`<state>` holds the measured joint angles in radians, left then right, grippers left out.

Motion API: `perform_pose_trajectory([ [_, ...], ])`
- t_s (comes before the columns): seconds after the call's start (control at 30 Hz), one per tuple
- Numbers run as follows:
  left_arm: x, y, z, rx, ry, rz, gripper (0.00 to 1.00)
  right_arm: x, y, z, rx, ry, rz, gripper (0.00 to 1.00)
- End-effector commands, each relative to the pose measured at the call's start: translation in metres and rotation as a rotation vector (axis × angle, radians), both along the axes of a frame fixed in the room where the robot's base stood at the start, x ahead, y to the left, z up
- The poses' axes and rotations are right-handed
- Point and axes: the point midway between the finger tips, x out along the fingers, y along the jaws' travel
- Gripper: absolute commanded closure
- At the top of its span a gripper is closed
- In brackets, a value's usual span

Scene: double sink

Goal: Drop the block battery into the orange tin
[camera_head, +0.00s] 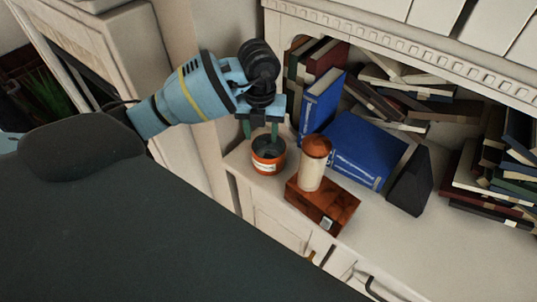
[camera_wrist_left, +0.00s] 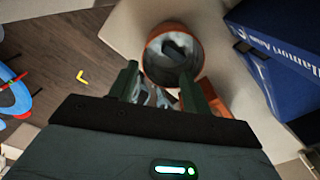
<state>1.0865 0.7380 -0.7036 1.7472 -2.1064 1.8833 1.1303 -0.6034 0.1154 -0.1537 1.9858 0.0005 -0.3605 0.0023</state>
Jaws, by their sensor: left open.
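The orange tin (camera_head: 267,167) stands on the cabinet top near its left end, with a pale label on its side. In the left wrist view the orange tin (camera_wrist_left: 150,66) shows from above, beyond my fingertips. A dark grey block, which looks like the block battery (camera_wrist_left: 175,48), lies inside it. My left gripper (camera_head: 261,132) is just above the tin with its fingers pointing down. In the left wrist view my left gripper (camera_wrist_left: 168,85) is open, its two green fingers apart, and nothing shows held between them. My right gripper is not in view.
A reddish-brown wooden box (camera_head: 322,205) and a cream cylinder with a brown top (camera_head: 312,175) stand close right of the tin. Blue books (camera_head: 358,150) stand behind. A dark wedge (camera_head: 410,182) is farther right. The cabinet top at front right (camera_head: 430,245) is clear.

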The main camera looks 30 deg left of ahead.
Motion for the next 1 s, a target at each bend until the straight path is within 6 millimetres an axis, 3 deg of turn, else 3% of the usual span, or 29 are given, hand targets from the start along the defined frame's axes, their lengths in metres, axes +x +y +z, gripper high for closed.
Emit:
perform_pose_trajectory([
  [0.2, 0.001, 0.0, 0.036, 0.0, -0.007, 0.0, 0.51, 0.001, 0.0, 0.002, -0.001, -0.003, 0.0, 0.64],
  [0.43, 0.0, 0.0, 0.065, 0.0, -0.003, 0.0, 0.51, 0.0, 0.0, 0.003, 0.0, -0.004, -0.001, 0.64],
  [1.0, 0.0, 0.0, 0.072, 0.0, -0.001, 0.0, 0.51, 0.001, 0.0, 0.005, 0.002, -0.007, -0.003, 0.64],
])
